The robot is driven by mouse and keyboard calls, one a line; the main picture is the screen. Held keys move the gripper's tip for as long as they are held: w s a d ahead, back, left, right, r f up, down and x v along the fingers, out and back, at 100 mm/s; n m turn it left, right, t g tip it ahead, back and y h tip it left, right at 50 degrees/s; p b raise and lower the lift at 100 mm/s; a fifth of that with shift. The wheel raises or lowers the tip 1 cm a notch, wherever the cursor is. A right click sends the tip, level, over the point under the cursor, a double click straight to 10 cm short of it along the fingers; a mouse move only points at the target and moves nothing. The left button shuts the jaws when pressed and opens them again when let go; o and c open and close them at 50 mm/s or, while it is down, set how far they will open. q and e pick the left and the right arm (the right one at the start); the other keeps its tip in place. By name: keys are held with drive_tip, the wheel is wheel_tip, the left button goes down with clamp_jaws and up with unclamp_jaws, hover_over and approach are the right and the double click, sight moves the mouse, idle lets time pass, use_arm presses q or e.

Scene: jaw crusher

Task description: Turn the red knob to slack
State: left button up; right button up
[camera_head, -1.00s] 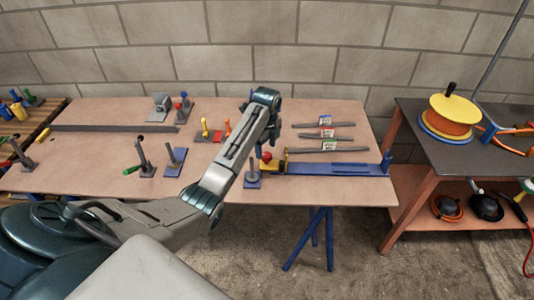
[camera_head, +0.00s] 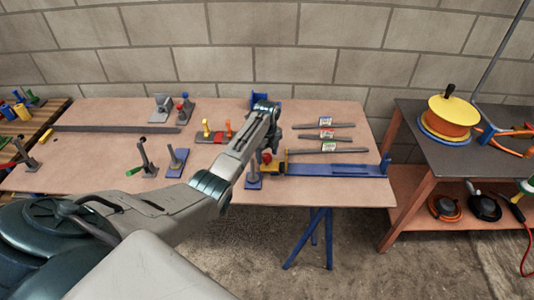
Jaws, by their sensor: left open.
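A red knob (camera_head: 267,157) sits on a yellow block (camera_head: 274,168) at the left end of a long blue rail (camera_head: 335,169) on the table. My left arm reaches in from the left across the table. Its gripper (camera_head: 271,142) points down just above and behind the red knob, small and partly hidden by my arm. It is open, and I see nothing held in it. Whether the fingers touch the knob is too small to tell. My right gripper is not in view.
A grey post on a blue base (camera_head: 254,181) stands just left of the yellow block. Another blue-based post (camera_head: 176,162) and a green-handled lever (camera_head: 144,160) are farther left. Several tagged bars (camera_head: 325,136) lie behind the rail. A darker table (camera_head: 455,160) stands at the right.

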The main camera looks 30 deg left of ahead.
use_arm(q)
drive_tip(key=shift+f, duration=0.35)
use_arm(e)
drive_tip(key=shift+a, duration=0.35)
use_arm(q)
drive_tip(key=c, duration=1)
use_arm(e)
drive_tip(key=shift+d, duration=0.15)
